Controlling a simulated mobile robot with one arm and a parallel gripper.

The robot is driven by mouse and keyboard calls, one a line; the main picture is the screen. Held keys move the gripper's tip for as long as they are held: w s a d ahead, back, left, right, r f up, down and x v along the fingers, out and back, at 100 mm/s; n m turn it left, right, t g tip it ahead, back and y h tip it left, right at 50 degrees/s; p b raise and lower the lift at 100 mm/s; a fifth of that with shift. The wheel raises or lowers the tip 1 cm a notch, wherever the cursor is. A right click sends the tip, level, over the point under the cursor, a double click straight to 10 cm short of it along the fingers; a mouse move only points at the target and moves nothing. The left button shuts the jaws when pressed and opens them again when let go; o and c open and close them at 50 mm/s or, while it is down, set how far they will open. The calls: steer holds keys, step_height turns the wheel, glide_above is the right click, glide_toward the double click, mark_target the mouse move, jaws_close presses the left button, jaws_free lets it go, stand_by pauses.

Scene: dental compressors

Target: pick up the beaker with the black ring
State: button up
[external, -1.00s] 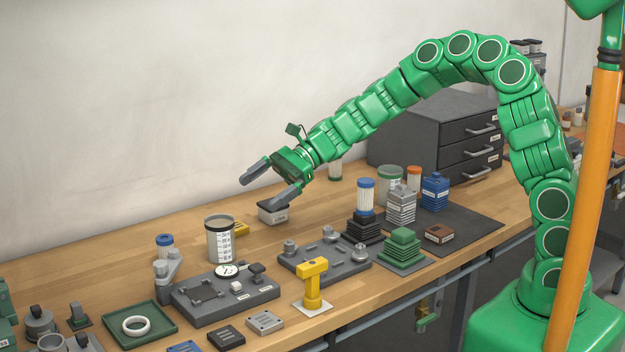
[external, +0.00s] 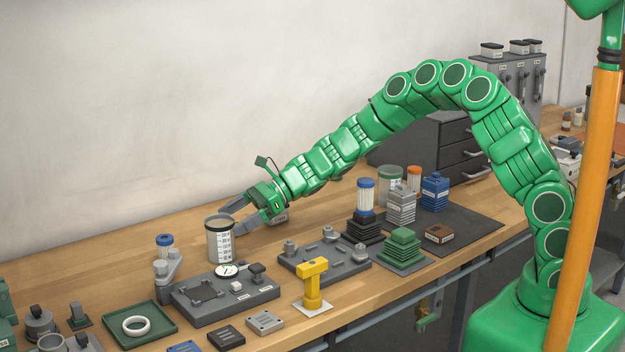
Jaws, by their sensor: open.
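The beaker (external: 220,241) stands upright on the wooden bench, left of centre. It is pale with a printed white scale and a dark ring around its rim. My gripper (external: 236,215) is open, with its grey fingers low and pointing left at the beaker's upper right side. One finger lies behind the rim and the other just to the right of the beaker. I cannot tell whether either finger touches it. The yellow piece behind the beaker is now hidden.
A grey fixture plate with a dial (external: 227,271) lies in front of the beaker. A blue-capped container (external: 164,246) and grey bracket (external: 168,276) stand to its left. A second grey plate (external: 325,262) and a yellow T-shaped post (external: 312,285) are to the right.

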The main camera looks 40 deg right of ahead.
mark_target(208, 236)
steer(key=x, duration=0.2)
steer(key=shift+a+f, duration=0.3)
steer(key=shift+f, duration=0.1)
steer(key=shift+x, duration=1)
steer(key=shift+c, duration=0.5)
steer(key=c, duration=0.9)
steer(key=shift+r, duration=0.15)
steer(key=shift+r, duration=0.6)
steer(key=s+d+r, duration=0.2)
steer(key=s+r, duration=0.2)
steer(key=s+d+r, duration=0.5)
steer(key=s+r, duration=0.2)
steer(key=shift+s+d+r, duration=0.25)
steer(key=shift+s+r, duration=0.05)
steer(key=shift+s, duration=0.1)
